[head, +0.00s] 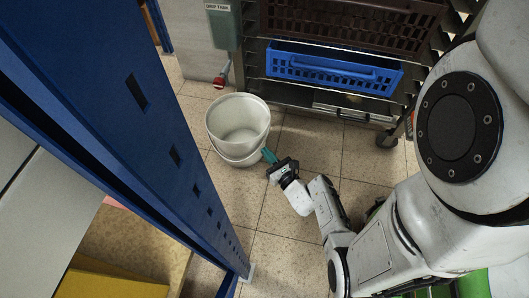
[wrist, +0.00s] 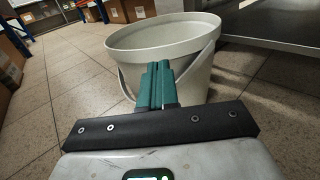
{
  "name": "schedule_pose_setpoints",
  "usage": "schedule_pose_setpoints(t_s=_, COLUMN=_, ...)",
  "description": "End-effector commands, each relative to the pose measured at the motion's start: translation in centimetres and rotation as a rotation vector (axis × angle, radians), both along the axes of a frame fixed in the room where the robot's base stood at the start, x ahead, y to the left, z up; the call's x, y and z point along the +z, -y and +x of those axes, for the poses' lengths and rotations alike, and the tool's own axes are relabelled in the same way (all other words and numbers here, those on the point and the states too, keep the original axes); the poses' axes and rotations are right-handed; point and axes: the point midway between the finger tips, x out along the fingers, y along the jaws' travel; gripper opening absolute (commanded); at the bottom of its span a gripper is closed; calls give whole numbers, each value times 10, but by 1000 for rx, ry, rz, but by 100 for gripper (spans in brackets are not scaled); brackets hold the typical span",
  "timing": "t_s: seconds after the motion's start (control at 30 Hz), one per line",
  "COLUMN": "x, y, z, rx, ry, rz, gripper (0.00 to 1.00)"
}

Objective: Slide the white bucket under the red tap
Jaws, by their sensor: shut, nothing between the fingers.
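The white bucket (head: 238,128) stands upright on the tiled floor, open at the top and empty as far as I see. Its handle hangs down on the near side. The red tap (head: 222,75) is on the wall fitting just behind and slightly left of the bucket, which stands in front of it. My gripper (head: 268,156) is shut and empty, its green fingertips close to the bucket's lower right side. In the wrist view my gripper (wrist: 157,85) points at the bucket (wrist: 165,38) and overlaps its wall; I cannot tell whether they touch.
A green tank labelled "DRIP TANK" (head: 222,25) is on the wall above the tap. A wheeled rack with a blue crate (head: 332,70) and a dark crate (head: 350,25) stands behind right. A blue shelf upright (head: 165,140) rises at left. Floor is clear around the bucket's near side.

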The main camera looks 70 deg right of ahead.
Motion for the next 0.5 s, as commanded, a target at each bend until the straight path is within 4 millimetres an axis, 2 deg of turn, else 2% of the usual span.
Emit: schedule_pose_setpoints(t_s=0.5, x=1, y=-50, z=-65, rx=-2, ry=-1, rz=2, gripper=0)
